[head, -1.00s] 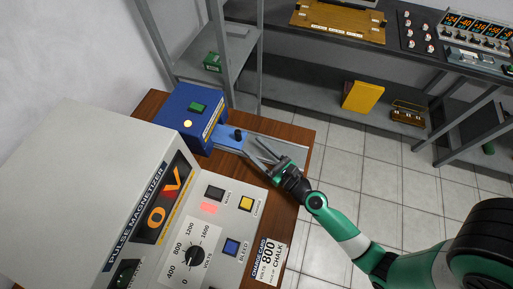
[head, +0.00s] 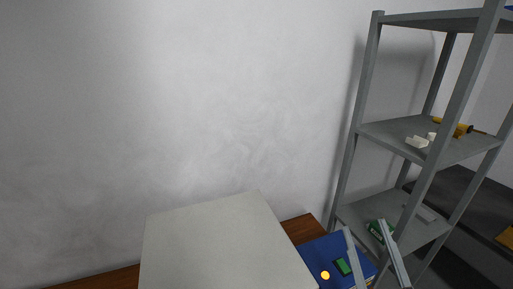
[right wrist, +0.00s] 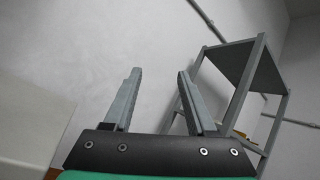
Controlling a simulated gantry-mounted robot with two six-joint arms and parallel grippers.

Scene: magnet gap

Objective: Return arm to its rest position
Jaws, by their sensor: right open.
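My right gripper (head: 365,228) shows at the bottom right of the head view, its two grey fingers pointing up and spread apart. In that view the fingers overlap the blue box and the lower part of the shelf rack; I cannot tell how far in front they are. In the right wrist view my right gripper (right wrist: 160,72) is open, with nothing between its fingers and the bare wall behind. The rest of the right arm is out of frame. My left gripper is not in view.
The pulse magnetizer's pale grey casing (head: 210,245) and the blue box (head: 310,252) stand on the brown table (head: 300,228). A grey shelf rack (head: 365,85) with small items stands at the right; it also shows in the right wrist view (right wrist: 245,85).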

